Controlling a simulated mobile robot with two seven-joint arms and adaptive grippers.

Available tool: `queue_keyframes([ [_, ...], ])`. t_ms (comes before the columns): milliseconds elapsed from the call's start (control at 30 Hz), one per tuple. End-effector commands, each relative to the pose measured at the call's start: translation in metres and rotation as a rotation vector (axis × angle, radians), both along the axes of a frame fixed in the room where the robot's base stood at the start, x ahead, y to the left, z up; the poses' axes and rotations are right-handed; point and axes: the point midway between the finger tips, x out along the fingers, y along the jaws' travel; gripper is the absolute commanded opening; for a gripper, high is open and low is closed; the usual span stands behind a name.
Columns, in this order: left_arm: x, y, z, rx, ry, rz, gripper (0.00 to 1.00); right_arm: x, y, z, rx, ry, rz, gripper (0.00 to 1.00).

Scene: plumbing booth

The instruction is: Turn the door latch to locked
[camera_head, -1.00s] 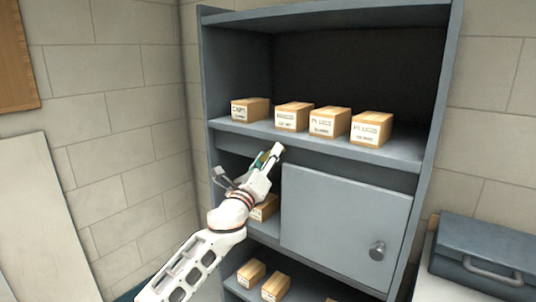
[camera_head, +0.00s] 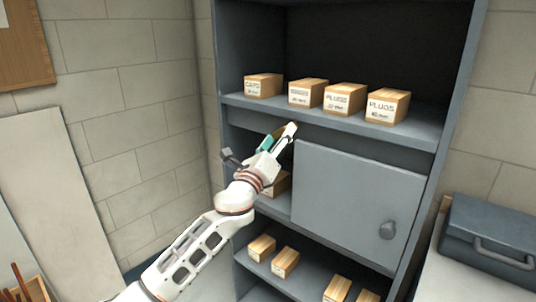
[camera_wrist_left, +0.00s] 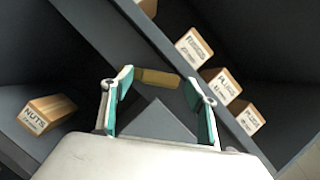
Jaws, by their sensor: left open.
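The door looks closed, flush in the cabinet's middle level. My right gripper is out of view.
Labelled wooden boxes stand on the upper shelf (camera_head: 330,118), above the door. A box marked NUTS (camera_wrist_left: 45,115) sits in the compartment left of the door. More boxes (camera_head: 285,262) are on the lower shelf. A blue-grey toolbox (camera_head: 490,240) stands at the right.

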Motion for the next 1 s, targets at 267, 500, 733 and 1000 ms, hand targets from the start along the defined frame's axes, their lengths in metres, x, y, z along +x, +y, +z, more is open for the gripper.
queue_keyframes([
  [267,-0.047,0.020,-0.019,0.001,0.003,-0.001,0.58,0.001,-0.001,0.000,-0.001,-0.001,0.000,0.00],
  [500,-0.077,0.032,-0.028,0.001,0.001,-0.001,0.58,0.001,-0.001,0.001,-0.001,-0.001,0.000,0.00],
  [733,-0.085,0.035,-0.031,0.000,0.002,0.000,0.58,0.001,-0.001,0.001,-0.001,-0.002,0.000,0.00],
  [1000,-0.084,0.035,-0.028,0.007,-0.008,-0.001,0.38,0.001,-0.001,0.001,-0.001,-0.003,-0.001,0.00],
])
